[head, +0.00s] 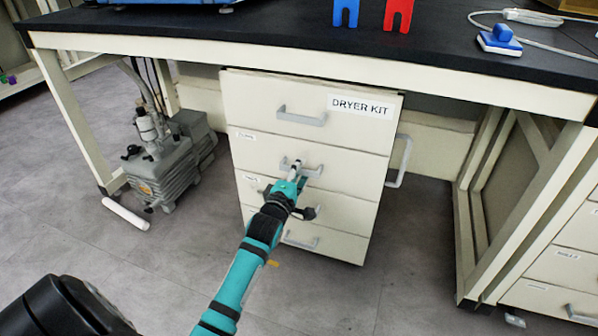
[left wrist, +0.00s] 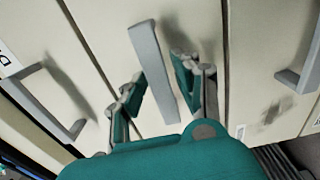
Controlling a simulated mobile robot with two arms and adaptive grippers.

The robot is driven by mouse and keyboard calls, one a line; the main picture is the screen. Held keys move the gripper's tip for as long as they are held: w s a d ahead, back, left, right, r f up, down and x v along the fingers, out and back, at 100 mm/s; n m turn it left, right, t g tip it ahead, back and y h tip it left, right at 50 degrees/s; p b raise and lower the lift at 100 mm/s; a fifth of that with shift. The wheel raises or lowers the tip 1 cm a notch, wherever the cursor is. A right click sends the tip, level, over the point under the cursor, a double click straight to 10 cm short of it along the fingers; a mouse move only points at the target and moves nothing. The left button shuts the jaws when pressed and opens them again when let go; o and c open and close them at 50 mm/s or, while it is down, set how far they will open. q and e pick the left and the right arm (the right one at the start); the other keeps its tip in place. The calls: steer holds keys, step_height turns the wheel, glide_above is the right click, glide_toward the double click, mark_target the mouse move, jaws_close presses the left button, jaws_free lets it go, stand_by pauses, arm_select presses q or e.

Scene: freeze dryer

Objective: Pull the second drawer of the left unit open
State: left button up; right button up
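The left unit (head: 310,228) is a cream drawer cabinet under the black bench, with several stacked drawers that all look closed. The top drawer (head: 250,95) has a "DRYER KIT" label. The second drawer (head: 352,168) is below it and has a grey bar handle (head: 314,171), partly hidden by my gripper. My left gripper (head: 293,172) is at this handle. In the left wrist view, its teal-padded fingers (left wrist: 160,88) are open, one on each side of the handle (left wrist: 150,60), with visible gaps. My right gripper is not in view.
A grey vacuum pump (head: 172,165) stands on the floor to the left, with a white cylinder (head: 125,214) beside it. Another drawer unit (head: 565,265) is at the right.

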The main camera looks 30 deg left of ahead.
arm_select(q)
jaws_close()
stand_by(0.6)
